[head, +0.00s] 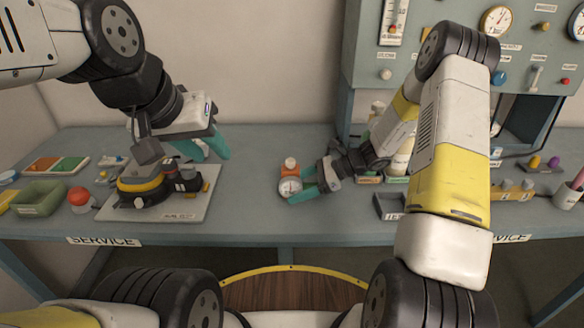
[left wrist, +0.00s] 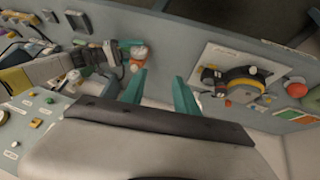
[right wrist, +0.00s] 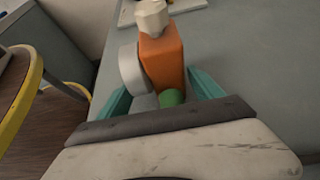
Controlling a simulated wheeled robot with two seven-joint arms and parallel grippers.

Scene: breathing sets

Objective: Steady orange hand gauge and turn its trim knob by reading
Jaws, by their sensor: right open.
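The orange hand gauge (head: 284,175) stands on the bench near its middle, its round white dial (head: 291,186) facing the front and a pale trim knob (head: 291,163) on top. In the right wrist view the gauge's orange body (right wrist: 163,58) and cream knob (right wrist: 151,16) lie ahead, with a green part (right wrist: 172,97) nearer my palm. My right gripper (head: 305,183) is open, its teal fingers on either side of the gauge; contact cannot be told. My left gripper (head: 204,148) is open and empty above the bench, left of the gauge. The dial's reading is too small to make out.
A pale board (head: 190,207) with a yellow-and-black device (head: 141,188) lies below and left of my left gripper. A red button (head: 79,196) and green bin (head: 38,198) sit further left. A gauge panel (head: 425,65) stands at the back right. Bench between board and gauge is clear.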

